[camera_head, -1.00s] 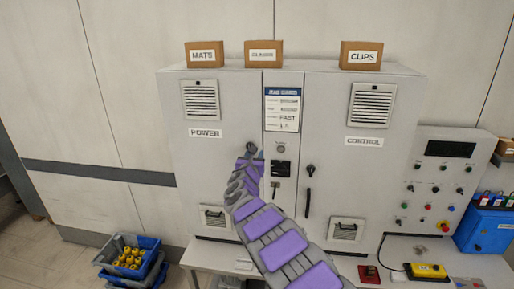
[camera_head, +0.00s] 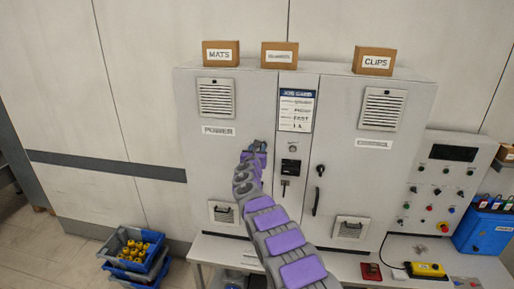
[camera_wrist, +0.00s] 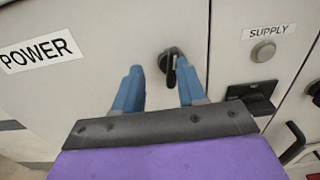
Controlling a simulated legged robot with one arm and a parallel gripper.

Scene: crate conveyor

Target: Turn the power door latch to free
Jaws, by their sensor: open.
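The power door (camera_head: 212,170) is the left door of the grey cabinet, with a POWER label that also shows in the wrist view (camera_wrist: 40,50). Its latch (camera_wrist: 171,64) is a small black knob on a round base, with its lever pointing roughly downward. My gripper (camera_wrist: 160,66) is open, with blue fingers pointing at the door. In the wrist view the latch lies between the fingertips, closer to the right one. I cannot tell whether a finger touches it. In the head view my gripper (camera_head: 257,147) is in front of the door's right edge and hides the latch.
Right of the latch are a SUPPLY button (camera_wrist: 263,51) and a black switch (camera_wrist: 252,97). The control door (camera_head: 350,170) has a black knob (camera_head: 320,170) and handle. Boxes (camera_head: 221,53) stand on top. A blue crate (camera_head: 148,266) is on the floor at left.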

